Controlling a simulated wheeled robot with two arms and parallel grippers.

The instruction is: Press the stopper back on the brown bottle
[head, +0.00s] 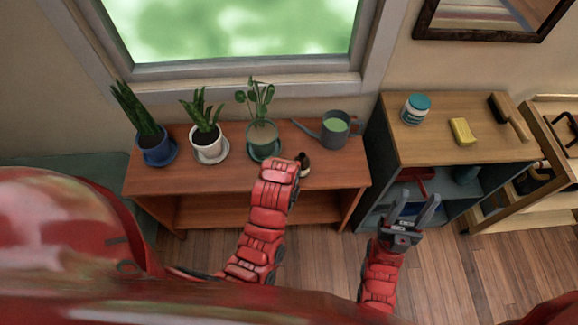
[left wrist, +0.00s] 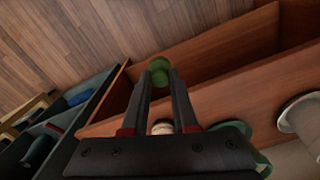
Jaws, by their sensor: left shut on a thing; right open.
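A small dark brown bottle (head: 304,160) with a pale patch stands on the wooden table, right of the green pot; my left wrist partly hides it. My left gripper (left wrist: 160,75) is shut on a small green piece (left wrist: 158,66), seemingly the stopper, held between its fingertips. In the head view the left fingers are hidden behind the wrist, which is over the table's front edge beside the bottle. A pale round thing (left wrist: 162,127) shows between the fingers, possibly part of the bottle. My right gripper (head: 413,208) is open and empty before the grey cabinet.
The wooden table (head: 330,178) also holds a blue pot (head: 157,152), a white pot (head: 207,139), a green pot (head: 263,137) and a grey watering can (head: 337,128). The cabinet (head: 440,140) carries a teal-lidded jar (head: 415,110), a yellow sponge (head: 462,131) and a brush (head: 508,116).

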